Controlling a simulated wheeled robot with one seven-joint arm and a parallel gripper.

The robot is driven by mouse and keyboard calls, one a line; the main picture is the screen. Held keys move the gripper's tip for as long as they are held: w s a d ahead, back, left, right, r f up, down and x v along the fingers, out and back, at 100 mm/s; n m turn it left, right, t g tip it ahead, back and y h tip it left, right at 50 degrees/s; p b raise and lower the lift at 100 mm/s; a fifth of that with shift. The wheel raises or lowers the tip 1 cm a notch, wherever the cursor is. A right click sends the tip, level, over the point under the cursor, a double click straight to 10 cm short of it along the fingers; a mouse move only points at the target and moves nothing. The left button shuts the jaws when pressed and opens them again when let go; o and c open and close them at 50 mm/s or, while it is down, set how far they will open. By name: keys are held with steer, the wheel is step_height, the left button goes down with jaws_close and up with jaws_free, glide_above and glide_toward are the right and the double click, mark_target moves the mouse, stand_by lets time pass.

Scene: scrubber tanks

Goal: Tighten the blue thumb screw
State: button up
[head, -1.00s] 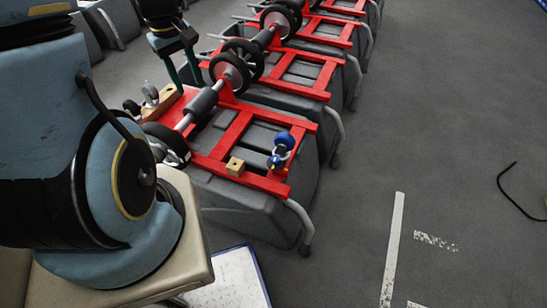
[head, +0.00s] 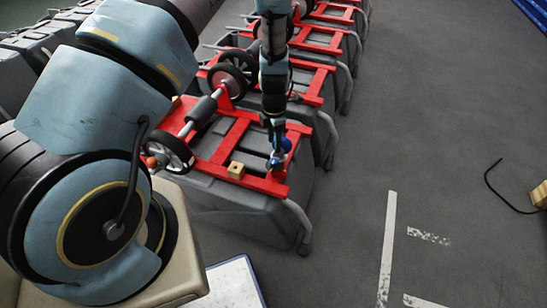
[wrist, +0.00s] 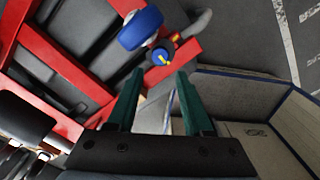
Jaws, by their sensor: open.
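The blue thumb screw (wrist: 162,52) is a small round dark-blue knob with a yellow mark on its face. In the head view the knob (head: 275,163) sits at the front right corner of the nearest red frame (head: 228,137). A caster with a blue wheel (wrist: 140,27) is right beside it. My gripper (wrist: 160,75) has two green fingers, spread apart with nothing between them. In the wrist view the knob shows just past the fingertips, roughly centred on the gap. In the head view my gripper (head: 274,138) hangs over that corner and partly hides the caster.
More grey tanks with red frames (head: 318,40) line up behind. Open floor (head: 385,130) lies to the right, with a black cable (head: 492,180).

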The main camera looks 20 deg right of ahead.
mark_target(274, 160)
step_height(274, 160, down, 9)
steer(key=shift+r+p, duration=0.15)
steer(key=shift+p, duration=0.7)
jaws_close()
